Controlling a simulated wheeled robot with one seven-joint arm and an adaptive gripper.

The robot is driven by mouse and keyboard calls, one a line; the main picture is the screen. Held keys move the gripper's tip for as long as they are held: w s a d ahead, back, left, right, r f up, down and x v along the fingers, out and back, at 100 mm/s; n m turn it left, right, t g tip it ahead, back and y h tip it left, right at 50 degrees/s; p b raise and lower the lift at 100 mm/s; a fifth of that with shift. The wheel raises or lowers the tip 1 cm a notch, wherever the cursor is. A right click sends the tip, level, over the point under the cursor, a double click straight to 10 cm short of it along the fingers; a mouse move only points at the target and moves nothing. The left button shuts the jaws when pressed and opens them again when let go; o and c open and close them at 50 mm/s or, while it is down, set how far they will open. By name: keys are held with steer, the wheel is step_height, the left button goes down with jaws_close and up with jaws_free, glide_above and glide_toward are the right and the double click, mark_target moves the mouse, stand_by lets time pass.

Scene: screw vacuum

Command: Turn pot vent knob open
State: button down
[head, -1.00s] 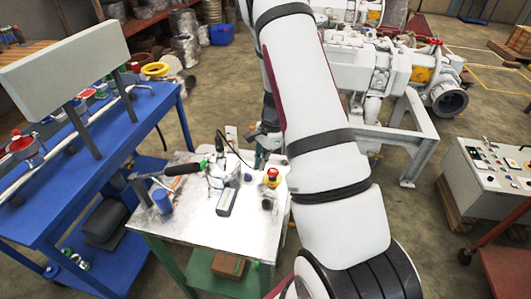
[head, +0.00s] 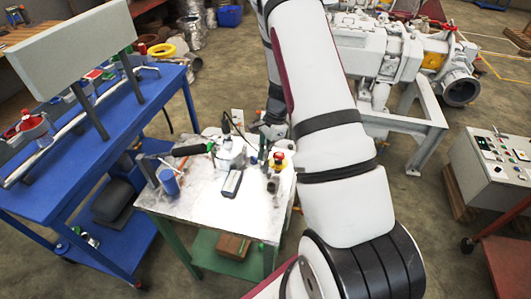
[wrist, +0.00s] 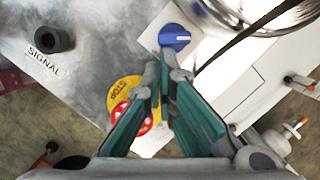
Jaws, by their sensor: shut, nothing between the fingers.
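In the wrist view a blue knob (wrist: 174,37) with a light pointer mark sits on a white panel beside a shiny metal pot (wrist: 262,10). I cannot read a vent label on it. My gripper (wrist: 165,70) is shut and empty, its fingertips just below the blue knob in the picture. I cannot tell whether they touch it. In the head view my gripper (head: 263,150) is small, over the right part of the table near the pale pot (head: 229,152); the blue knob cannot be made out there.
A red stop button (wrist: 130,114) on a yellow plate lies close to my left finger. A black knob (wrist: 52,39) marked SIGNAL is at upper left. A dark cable (wrist: 240,38) crosses near the pot. The white-topped table (head: 190,212) stands beside a blue bench (head: 100,148).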

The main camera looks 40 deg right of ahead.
mark_target(257, 166)
steer(key=shift+s+a+m, duration=0.1)
steer(key=shift+a+m, duration=0.15)
steer(key=shift+m, duration=0.15)
steer(key=shift+a, duration=0.1)
steer(key=m, duration=0.2)
steer(key=shift+s+a+m+t+b, duration=0.25)
steer(key=shift+a+m+t+b, duration=0.05)
steer(key=shift+m+t, duration=0.1)
steer(key=shift+s+a+m+t+h+b, duration=0.15)
steer(key=shift+a+m+b, duration=0.1)
steer(key=shift+m, duration=0.6)
steer(key=shift+a+m+t+h+b, duration=0.1)
steer(key=shift+a+m+h+b, duration=0.1)
steer(key=shift+m, duration=0.6)
steer(key=shift+s+a+m+t+h+b, duration=0.15)
steer(key=shift+a+m+b, duration=0.1)
steer(key=shift+m, duration=0.6)
steer(key=shift+w, duration=0.1)
